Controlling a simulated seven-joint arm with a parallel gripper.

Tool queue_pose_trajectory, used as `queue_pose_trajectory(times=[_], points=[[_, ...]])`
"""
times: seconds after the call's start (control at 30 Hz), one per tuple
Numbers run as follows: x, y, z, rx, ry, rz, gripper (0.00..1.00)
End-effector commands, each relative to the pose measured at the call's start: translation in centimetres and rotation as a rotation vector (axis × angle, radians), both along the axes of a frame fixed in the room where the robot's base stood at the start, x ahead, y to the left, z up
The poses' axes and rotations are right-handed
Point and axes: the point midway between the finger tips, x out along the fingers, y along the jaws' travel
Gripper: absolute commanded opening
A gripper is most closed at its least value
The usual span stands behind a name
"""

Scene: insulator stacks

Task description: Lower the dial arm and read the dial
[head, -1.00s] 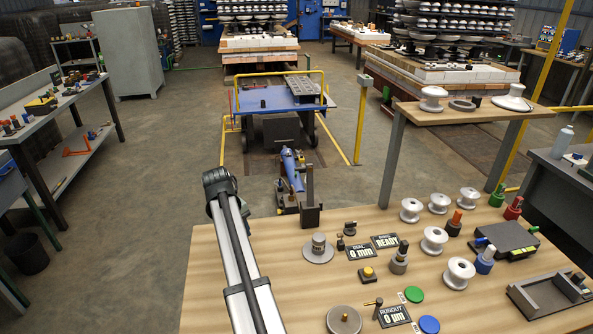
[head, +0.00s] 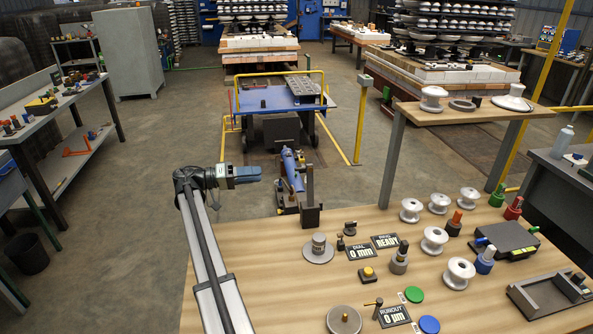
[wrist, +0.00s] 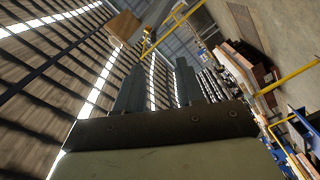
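A black display reading "DIAL 0 mm" (head: 367,249) lies on the wooden bench top. Left of it are a grey disc with a cylinder (head: 318,248) and a small dark post (head: 340,243). Nearer me a "RUNOUT 0 µm" display (head: 394,316) lies beside a small post with a brass-tipped side arm (head: 376,307) and a grey round plate (head: 343,320). I cannot tell which fixture carries the dial arm. My gripper (head: 252,174) is above the bench's far left corner, away from these. In the wrist view its fingers (wrist: 160,85) are apart with nothing between.
A tall dark stand (head: 310,205) rises at the bench's far edge, right of my gripper. Several white insulators (head: 434,240) and coloured-top posts stand at right. A raised shelf (head: 460,113) is behind them. Green (head: 414,294) and blue (head: 429,324) discs lie near the front.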

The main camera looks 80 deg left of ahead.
Motion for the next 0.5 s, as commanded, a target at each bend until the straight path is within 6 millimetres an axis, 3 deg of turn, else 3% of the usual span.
queue_pose_trajectory(times=[0.23, 0.5], points=[[0.04, -0.45, 0.63, 0.226, -0.03, -0.023, 0.38], [0.85, -0.51, 0.61, 0.302, -0.027, -0.025, 0.38]])
